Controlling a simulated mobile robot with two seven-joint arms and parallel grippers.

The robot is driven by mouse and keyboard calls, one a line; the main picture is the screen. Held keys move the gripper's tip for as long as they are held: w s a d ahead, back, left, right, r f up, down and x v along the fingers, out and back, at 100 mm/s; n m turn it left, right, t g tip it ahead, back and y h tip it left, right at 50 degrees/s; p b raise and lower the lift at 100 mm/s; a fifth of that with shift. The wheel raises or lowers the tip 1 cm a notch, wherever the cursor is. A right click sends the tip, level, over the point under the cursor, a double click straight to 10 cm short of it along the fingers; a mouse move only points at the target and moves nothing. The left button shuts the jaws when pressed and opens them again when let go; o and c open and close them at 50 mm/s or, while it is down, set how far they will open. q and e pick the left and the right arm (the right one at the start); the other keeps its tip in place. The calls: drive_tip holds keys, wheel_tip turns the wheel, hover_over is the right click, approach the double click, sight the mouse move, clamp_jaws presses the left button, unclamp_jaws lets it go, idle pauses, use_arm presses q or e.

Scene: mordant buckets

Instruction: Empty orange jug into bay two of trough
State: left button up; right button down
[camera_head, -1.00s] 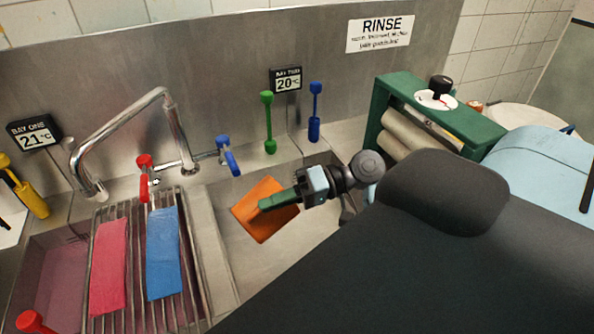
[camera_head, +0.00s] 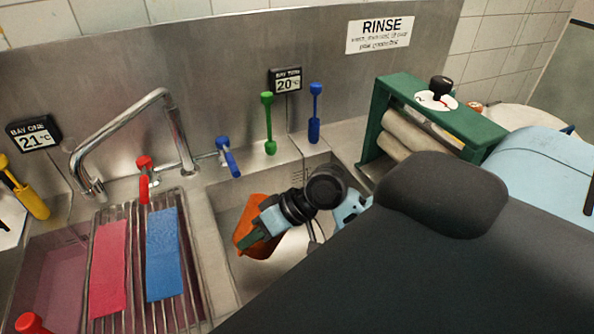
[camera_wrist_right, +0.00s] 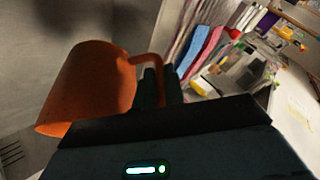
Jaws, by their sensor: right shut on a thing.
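The orange jug (camera_head: 258,243) is over bay two (camera_head: 232,220), the right-hand basin of the steel trough, and is tilted. My right gripper (camera_head: 251,238) is shut on the jug's handle. In the right wrist view the jug (camera_wrist_right: 88,88) lies to the left of the gripper (camera_wrist_right: 162,86), with its handle between the fingers. The inside of the jug is hidden, and I see no stream of liquid. My left gripper is not in view.
Bay one, at left, carries a wire rack (camera_head: 188,262) with a pink cloth (camera_head: 109,268) and a blue cloth (camera_head: 163,255). A curved tap (camera_head: 130,112) rises behind it. A green wringer (camera_head: 393,97) stands right of bay two.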

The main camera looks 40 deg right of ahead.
drive_tip(key=shift+w+a+r+n+g+h, duration=0.15)
drive_tip(key=shift+a+r+n+h, duration=0.1)
drive_tip(key=shift+a+h, duration=0.95)
drive_tip(key=shift+a+r+n+g+h, duration=0.1)
drive_tip(key=shift+a+r+n+h, duration=0.1)
drive_tip(key=shift+a+h, duration=1)
drive_tip(key=shift+w+a+r+n+g+h, duration=0.15)
drive_tip(key=shift+a+n+h, duration=0.1)
drive_tip(key=shift+a+h, duration=0.9)
drive_tip(key=shift+s, duration=0.1)
